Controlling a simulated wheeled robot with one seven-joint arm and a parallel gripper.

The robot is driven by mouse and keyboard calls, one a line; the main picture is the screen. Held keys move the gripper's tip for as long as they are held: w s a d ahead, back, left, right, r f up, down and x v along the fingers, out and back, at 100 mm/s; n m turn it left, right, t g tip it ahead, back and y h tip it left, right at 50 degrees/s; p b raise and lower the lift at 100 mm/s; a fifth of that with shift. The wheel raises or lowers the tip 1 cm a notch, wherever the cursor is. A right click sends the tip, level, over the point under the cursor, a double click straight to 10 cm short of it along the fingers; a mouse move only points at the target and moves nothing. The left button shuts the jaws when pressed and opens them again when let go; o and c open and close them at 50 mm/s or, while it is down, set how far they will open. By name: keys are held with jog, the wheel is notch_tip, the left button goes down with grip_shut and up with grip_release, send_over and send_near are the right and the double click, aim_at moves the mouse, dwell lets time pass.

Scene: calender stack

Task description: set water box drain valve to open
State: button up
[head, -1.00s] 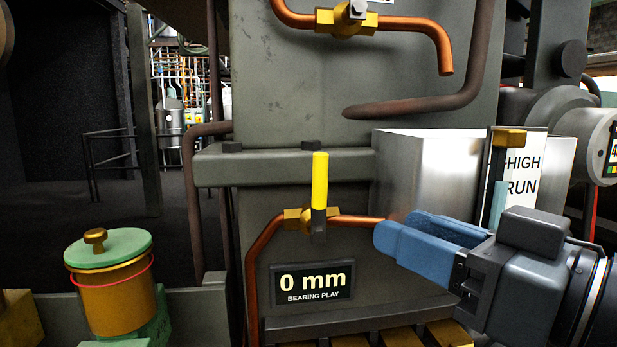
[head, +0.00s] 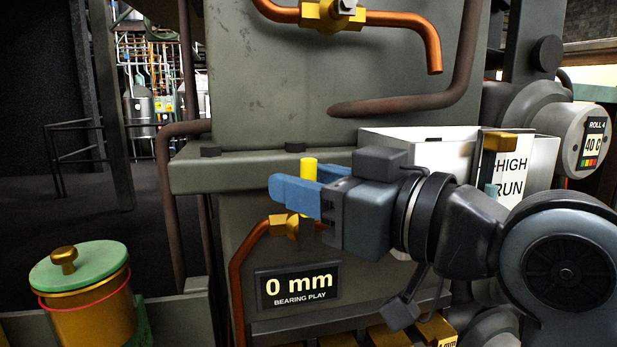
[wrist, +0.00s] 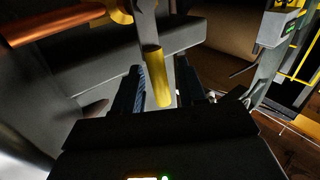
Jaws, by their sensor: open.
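A brass valve (head: 284,227) sits on a bent copper pipe (head: 240,262) on the front of the grey machine frame. Its yellow lever (head: 309,167) stands upright; my fingers hide its middle part in the head view. My gripper (head: 283,192) reaches in from the right at the lever's height, with blue fingers open. In the wrist view, the yellow lever (wrist: 158,76) lies between the two open fingers of my gripper (wrist: 160,72), with gaps visible beside it. I cannot tell whether either finger touches it. No label naming this valve shows.
A second brass valve (head: 330,13) sits higher on another copper pipe. A "0 mm bearing play" sign (head: 297,286) is below the lever. A metal box (head: 385,138) and a "HIGH RUN" sign (head: 510,172) stand to the right. A green-lidded pot (head: 78,268) is at the lower left.

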grip_shut()
dwell(0.4)
